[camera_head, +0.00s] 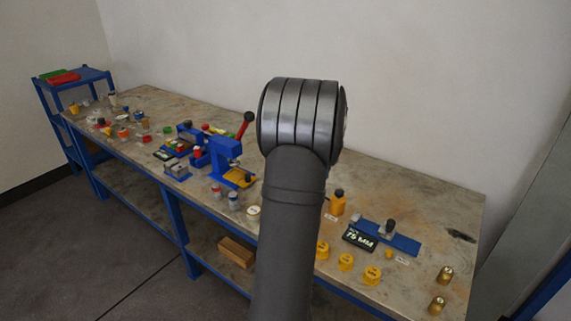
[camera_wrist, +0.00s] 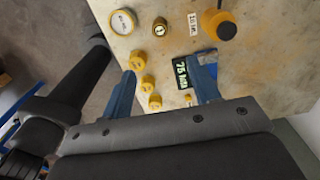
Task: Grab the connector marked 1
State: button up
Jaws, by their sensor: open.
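Three yellow connectors stand in a row near the bench's front edge in the head view: a left one (camera_head: 322,249), a middle one (camera_head: 346,262) and a right one (camera_head: 372,275). Their top marks are too small to read, so I cannot tell which is marked 1. In the wrist view the yellow pieces (camera_wrist: 138,60), (camera_wrist: 147,83) and (camera_wrist: 155,102) lie near or behind my left finger. My gripper (camera_wrist: 163,66) is open and empty above the bench, its blue fingers wide apart. My arm hides it in the head view.
A display reading 75 MM (camera_head: 360,238) sits by a blue slide fixture (camera_head: 395,240). An orange bottle (camera_head: 337,202) stands behind. Two brass cylinders (camera_head: 445,273) (camera_head: 436,305) stand at right. A blue press (camera_head: 225,155) and small parts crowd the left. The back right is mostly clear.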

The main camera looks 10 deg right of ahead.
jog(key=f+n, duration=0.3)
jog(key=f, duration=0.1)
jog(key=f+n, duration=0.3)
jog(key=f, duration=0.1)
jog(key=f+n, duration=0.4)
jog(key=f, duration=0.1)
jog(key=shift+s+a+f, duration=0.1)
jog(key=shift+a, duration=0.2)
jog(key=shift+d+f, duration=0.15)
jog(key=shift+f, duration=1.35)
jog(key=shift+d+f, duration=0.1)
jog(key=shift+f, duration=1.35)
jog(key=shift+c, duration=0.5)
jog(key=c, duration=1.1)
